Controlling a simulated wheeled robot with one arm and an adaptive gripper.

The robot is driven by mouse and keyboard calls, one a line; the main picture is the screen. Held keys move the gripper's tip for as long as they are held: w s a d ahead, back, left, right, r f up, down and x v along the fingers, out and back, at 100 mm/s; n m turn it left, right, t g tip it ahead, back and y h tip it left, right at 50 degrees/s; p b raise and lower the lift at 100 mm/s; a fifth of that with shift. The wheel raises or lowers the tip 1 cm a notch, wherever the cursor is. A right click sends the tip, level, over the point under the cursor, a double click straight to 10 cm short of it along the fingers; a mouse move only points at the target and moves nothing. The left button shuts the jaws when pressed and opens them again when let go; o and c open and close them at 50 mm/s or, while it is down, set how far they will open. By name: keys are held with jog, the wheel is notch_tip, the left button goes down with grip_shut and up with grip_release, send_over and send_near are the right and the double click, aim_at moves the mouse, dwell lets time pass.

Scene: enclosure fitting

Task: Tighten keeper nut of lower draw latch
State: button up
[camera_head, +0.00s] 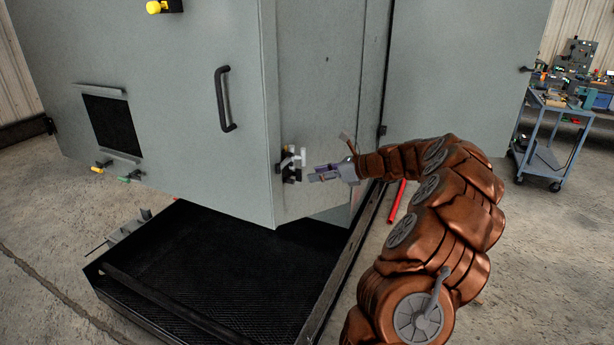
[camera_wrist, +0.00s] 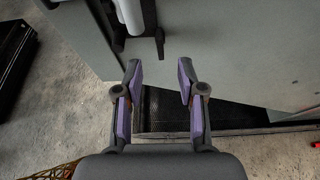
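The lower draw latch (camera_head: 290,164), dark with a pale lever or rod, sits near the lower corner edge of the grey enclosure. In the wrist view its white rounded bar and black bracket (camera_wrist: 148,46) show at the top, ahead of the fingertips and a little left of the gap between them. My gripper (camera_head: 314,176) is just right of the latch in the head view. In the wrist view my gripper (camera_wrist: 160,74) has its purple-padded fingers apart, with nothing between them. I cannot make out the keeper nut clearly in either view.
The grey enclosure (camera_head: 180,120) has a black handle (camera_head: 225,98) and a dark vent (camera_head: 112,122). A black mesh-floored tray (camera_head: 230,265) lies beneath it. A red bar (camera_head: 397,202) lies on the floor. A blue cart (camera_head: 553,135) stands at the right.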

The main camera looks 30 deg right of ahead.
jog(key=v, duration=0.6)
jog(key=shift+a, duration=0.15)
dwell(0.3)
jog(key=s+a+r+n+g+y, duration=0.15)
jog(key=a+n+g, duration=0.45)
jog(key=a, duration=1.2)
jog(key=s+a+n+g, duration=0.1)
jog(key=s+a+n, duration=0.3)
jog(key=a, duration=0.3)
jog(key=s+a+n+g, duration=0.1)
jog(key=s+a+n, duration=0.35)
jog(key=a, duration=0.25)
jog(key=s+a+f+n+g+h+b, duration=0.1)
jog(key=s+a+f+n+g+h, duration=0.2)
jog(key=s, duration=0.4)
jog(key=s+a+f+n+g+h, duration=0.1)
jog(key=s+a+f+n, duration=0.15)
jog(key=s+n, duration=0.3)
jog(key=s+d+f+n+h, duration=0.1)
jog(key=s+f+n+h, duration=0.1)
jog(key=s, duration=0.6)
jog(key=s+d+f+n+g+h, duration=0.1)
jog(key=s+d+f+n+h, duration=0.1)
jog(key=s+n, duration=0.3)
jog(key=s+f+b, duration=0.1)
jog(key=s, duration=0.1)
jog(key=shift+s+d, duration=0.3)
jog(key=shift+s, duration=0.1)
jog(key=shift+h, duration=0.25)
